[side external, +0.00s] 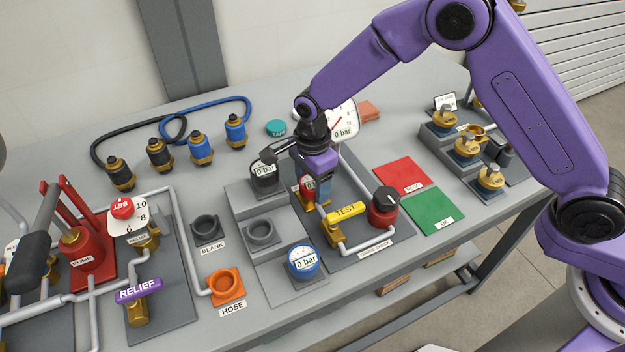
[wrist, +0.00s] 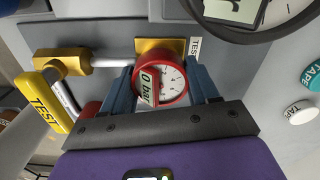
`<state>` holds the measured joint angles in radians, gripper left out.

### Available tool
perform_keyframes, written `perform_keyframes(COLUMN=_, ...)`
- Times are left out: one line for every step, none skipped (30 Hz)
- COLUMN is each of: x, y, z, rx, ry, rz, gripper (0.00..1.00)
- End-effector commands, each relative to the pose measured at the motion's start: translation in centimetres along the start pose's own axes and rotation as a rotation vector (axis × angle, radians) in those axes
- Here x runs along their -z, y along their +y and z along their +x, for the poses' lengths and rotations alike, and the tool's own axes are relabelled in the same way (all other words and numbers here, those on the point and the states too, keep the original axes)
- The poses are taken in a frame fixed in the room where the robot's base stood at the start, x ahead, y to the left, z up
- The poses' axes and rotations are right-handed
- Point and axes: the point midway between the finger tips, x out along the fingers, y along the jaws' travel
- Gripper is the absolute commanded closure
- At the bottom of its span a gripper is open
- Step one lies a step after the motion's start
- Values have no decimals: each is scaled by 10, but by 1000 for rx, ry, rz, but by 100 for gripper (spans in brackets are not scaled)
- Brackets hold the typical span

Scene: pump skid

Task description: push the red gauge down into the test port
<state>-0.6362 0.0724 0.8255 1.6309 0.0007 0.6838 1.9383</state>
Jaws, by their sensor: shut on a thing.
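The red gauge (wrist: 172,78), with a white dial reading 0 bar, is between the blue fingers of my gripper (wrist: 163,83) in the wrist view. My gripper is shut on it. In the side view the red gauge (side external: 308,187) shows only partly beneath my gripper, at the back of the grey test plate. The brass test port block (wrist: 160,46), with a TEST label beside it, shows just past the gauge in the wrist view. The gauge hides the port's opening, so I cannot tell whether its stem is in the port.
The yellow TEST handle (side external: 346,210) and a black-topped red knob (side external: 383,207) stand close in front. A stepped grey stand with a black gauge (side external: 265,172) and a blue gauge (side external: 303,262) is at left. A large white gauge (side external: 341,119) stands behind.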

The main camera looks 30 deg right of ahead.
Motion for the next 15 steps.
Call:
perform_keyframes(x=0, y=0, z=0, rx=0, ry=0, rz=0, gripper=77)
perform_keyframes(x=0, y=0, z=0, rx=0, ry=0, rz=0, gripper=77)
perform_keyframes(x=0, y=0, z=0, rx=0, ry=0, rz=0, gripper=37)
perform_keyframes(x=0, y=0, z=0, rx=0, ry=0, rz=0, gripper=28)
perform_keyframes(x=0, y=0, z=0, rx=0, ry=0, rz=0, gripper=18)
perform_keyframes(x=0, y=0, z=0, rx=0, ry=0, rz=0, gripper=11)
perform_keyframes(x=0, y=0, z=0, rx=0, ry=0, rz=0, gripper=11)
perform_keyframes(x=0, y=0, z=0, rx=0, ry=0, rz=0, gripper=11)
perform_keyframes(x=0, y=0, z=0, rx=0, ry=0, rz=0, gripper=11)
perform_keyframes(x=0, y=0, z=0, rx=0, ry=0, rz=0, gripper=11)
perform_keyframes(x=0, y=0, z=0, rx=0, ry=0, rz=0, gripper=11)
perform_keyframes(x=0, y=0, z=0, rx=0, ry=0, rz=0, gripper=11)
perform_keyframes(x=0, y=0, z=0, rx=-1, ry=0, rz=0, gripper=11)
perform_keyframes(x=0, y=0, z=0, rx=-1, ry=0, rz=0, gripper=11)
perform_keyframes(x=0, y=0, z=-1, rx=-1, ry=0, rz=0, gripper=11)
